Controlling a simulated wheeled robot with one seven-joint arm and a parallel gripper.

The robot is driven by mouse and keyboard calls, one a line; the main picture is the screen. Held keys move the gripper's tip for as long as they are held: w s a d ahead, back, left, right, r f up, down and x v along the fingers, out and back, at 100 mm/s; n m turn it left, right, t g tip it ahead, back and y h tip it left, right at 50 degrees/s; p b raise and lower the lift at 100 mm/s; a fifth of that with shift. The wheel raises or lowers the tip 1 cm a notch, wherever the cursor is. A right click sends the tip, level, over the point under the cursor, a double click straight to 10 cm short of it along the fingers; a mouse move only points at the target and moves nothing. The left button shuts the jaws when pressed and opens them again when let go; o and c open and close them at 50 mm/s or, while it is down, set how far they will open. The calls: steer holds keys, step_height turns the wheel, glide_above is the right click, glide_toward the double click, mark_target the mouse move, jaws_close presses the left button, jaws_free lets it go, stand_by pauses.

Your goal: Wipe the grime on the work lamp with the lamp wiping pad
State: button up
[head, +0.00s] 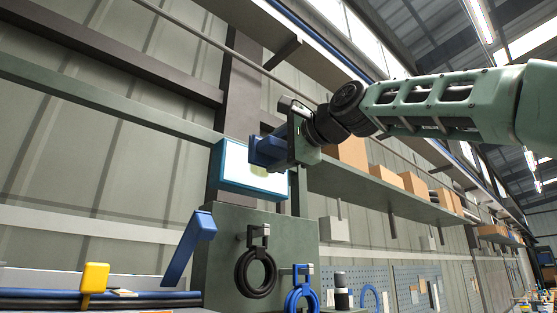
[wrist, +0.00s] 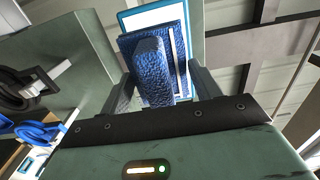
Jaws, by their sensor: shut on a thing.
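The work lamp (head: 236,170) is a bright white panel in a blue frame, mounted above a green-grey cabinet. A yellowish patch, which looks like the grime (head: 259,174), shows on its face just below the pad. My gripper (head: 280,148) is shut on the lamp wiping pad (head: 264,151), a dark blue block with a handle. The pad overlaps the lamp's upper right part in the head view; I cannot tell if it touches. In the wrist view the textured blue pad (wrist: 150,70) sits between the fingers, covering most of the lamp (wrist: 150,15).
Below the lamp, the green-grey cabinet (head: 225,250) carries a black ring on a hook (head: 256,273) and blue rings (head: 301,299). A tilted blue bar (head: 188,248) and a yellow piece (head: 94,281) stand at left. A shelf with boxes (head: 390,190) runs along the wall at right.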

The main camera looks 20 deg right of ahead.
mark_target(246, 166)
steer(key=shift+p+x, duration=0.95)
steer(key=shift+x, duration=1.9)
steer(key=shift+p+x, duration=0.5)
steer(key=shift+x, duration=0.6)
steer(key=shift+w+d+b, duration=0.25)
steer(key=shift+d, duration=0.7)
steer(key=shift+w+d+b, duration=0.25)
steer(key=shift+d, duration=0.65)
steer(key=shift+s+a+p, duration=0.3)
steer(key=shift+a+p, duration=0.45)
steer(key=shift+a, duration=0.2)
steer(key=shift+s+a+p, duration=0.25)
steer(key=shift+a+p, duration=0.5)
steer(key=shift+a, duration=0.25)
steer(key=shift+b+v, duration=1.05)
steer(key=shift+v, duration=2)
